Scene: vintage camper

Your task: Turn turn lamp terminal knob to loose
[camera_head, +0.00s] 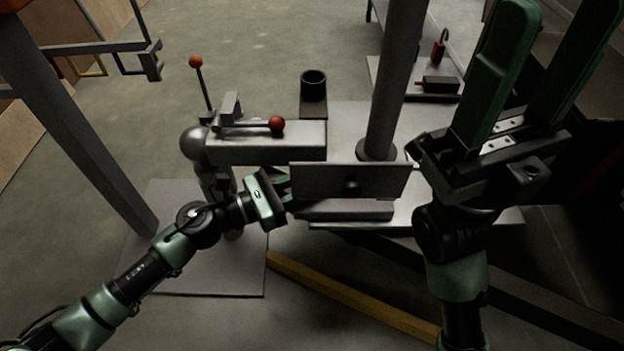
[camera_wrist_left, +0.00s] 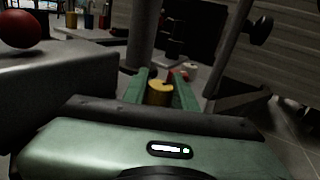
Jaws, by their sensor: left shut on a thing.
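The terminal knob (camera_wrist_left: 159,93) is a small brass-yellow cylinder in the left wrist view. It sits between the two green fingers of my left gripper (camera_wrist_left: 160,82), which is shut on it. In the head view my left gripper (camera_head: 286,187) reaches in from the left to the left edge of a grey upright plate (camera_head: 335,181). The knob is hidden there by the plate and the gripper. I cannot tell how far the knob is turned. My right gripper (camera_head: 550,45) is raised at the upper right, its two green fingers wide apart and nothing visible between them.
A grey machine arm (camera_head: 275,150) with a red-ball lever (camera_head: 277,124) lies just behind my left gripper. A thick post (camera_head: 394,90) rises behind the plate. A dark cup (camera_head: 313,85) stands farther back. A yellow bar (camera_head: 345,295) runs along the floor in front.

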